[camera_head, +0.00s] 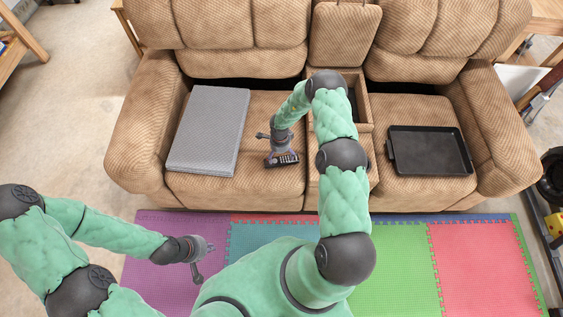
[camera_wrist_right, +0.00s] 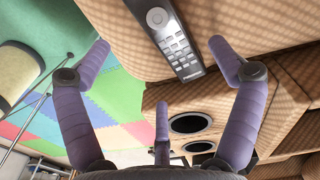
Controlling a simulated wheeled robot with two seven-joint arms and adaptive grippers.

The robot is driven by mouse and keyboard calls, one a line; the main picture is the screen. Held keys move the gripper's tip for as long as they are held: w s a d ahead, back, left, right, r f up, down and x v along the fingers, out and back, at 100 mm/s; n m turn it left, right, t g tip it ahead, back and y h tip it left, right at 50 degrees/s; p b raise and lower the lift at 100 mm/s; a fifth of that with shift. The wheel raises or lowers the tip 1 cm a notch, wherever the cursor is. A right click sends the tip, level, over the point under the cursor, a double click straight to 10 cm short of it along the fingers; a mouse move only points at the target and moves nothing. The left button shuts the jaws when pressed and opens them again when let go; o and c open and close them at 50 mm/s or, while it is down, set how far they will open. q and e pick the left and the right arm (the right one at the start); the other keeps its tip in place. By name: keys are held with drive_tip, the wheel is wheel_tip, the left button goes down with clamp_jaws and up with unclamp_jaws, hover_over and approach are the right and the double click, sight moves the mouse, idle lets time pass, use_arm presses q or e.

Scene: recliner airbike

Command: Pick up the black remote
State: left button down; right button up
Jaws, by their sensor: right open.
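The black remote (camera_head: 283,159) lies on the brown recliner's seat, just left of the center console. In the right wrist view the remote (camera_wrist_right: 178,47), with its pale round pad and rows of buttons, shows between my spread fingers, beyond their tips. My right gripper (camera_head: 280,149) is open and directly over the remote, partly covering it in the head view. The same gripper (camera_wrist_right: 160,47) holds nothing. I cannot tell whether its fingers touch the remote. My left gripper (camera_head: 207,260) is open and empty, low in front of the sofa above the mat.
A grey folded pad (camera_head: 209,130) lies on the left seat. A black tray (camera_head: 430,150) lies on the right seat. The console's cup holders (camera_wrist_right: 190,123) are close to my right gripper. Colored foam mats (camera_head: 477,262) cover the floor in front.

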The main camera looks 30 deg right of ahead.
sight(282, 161)
drive_tip(key=shift+f, duration=0.95)
drive_tip(key=f+b, duration=0.2)
drive_tip(key=f, duration=0.1)
drive_tip(key=d+f, duration=0.1)
drive_tip(key=f, duration=0.1)
drive_tip(key=shift+b, duration=0.4)
drive_tip(key=shift+a, duration=0.1)
drive_tip(key=c, duration=1.3)
